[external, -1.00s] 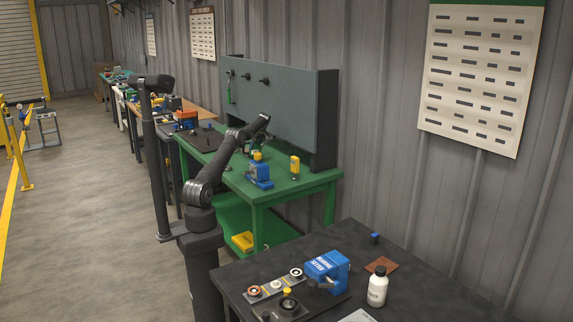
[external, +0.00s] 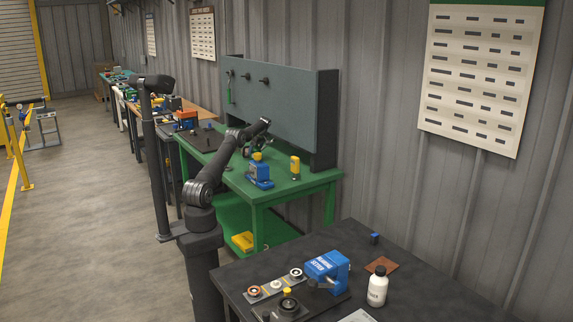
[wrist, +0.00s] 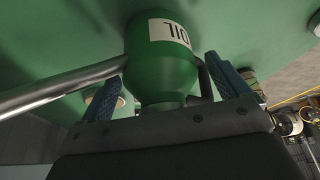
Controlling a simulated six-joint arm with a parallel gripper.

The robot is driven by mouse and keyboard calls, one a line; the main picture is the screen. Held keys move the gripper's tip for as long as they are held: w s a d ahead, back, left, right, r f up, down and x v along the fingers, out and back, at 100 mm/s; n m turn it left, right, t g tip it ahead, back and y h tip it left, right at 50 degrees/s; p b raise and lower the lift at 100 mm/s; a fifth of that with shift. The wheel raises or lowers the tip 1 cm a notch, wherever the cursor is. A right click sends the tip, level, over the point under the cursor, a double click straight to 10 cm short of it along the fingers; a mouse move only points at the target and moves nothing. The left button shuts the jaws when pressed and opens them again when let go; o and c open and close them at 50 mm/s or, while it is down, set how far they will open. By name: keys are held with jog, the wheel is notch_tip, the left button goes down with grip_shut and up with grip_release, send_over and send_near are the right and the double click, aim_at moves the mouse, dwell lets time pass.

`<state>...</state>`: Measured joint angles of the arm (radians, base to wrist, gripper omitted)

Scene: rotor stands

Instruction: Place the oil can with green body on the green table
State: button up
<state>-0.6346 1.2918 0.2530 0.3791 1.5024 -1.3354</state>
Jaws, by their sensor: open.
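The oil can with the green body (wrist: 163,62) is large in the wrist view, with a white "OIL" label and a metal spout going left. My gripper (wrist: 168,88) is open, with one blue-grey finger on each side of the can's narrow part; I cannot tell whether either finger touches it. The green table (external: 300,187) stands under my gripper in the external view, and its green surface fills the top of the wrist view (wrist: 60,35). In the external view the can is too small and hidden near my arm to make out clearly.
A blue device with a yellow top (external: 259,172) and a yellow item (external: 295,167) stand on the green table. A grey panel (external: 275,100) rises behind it.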

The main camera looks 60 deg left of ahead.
aim_at(259, 149)
jog(key=v, duration=0.7)
jog(key=shift+d+r, duration=0.1)
jog(key=shift+r, duration=0.3)
jog(key=shift+o, duration=0.2)
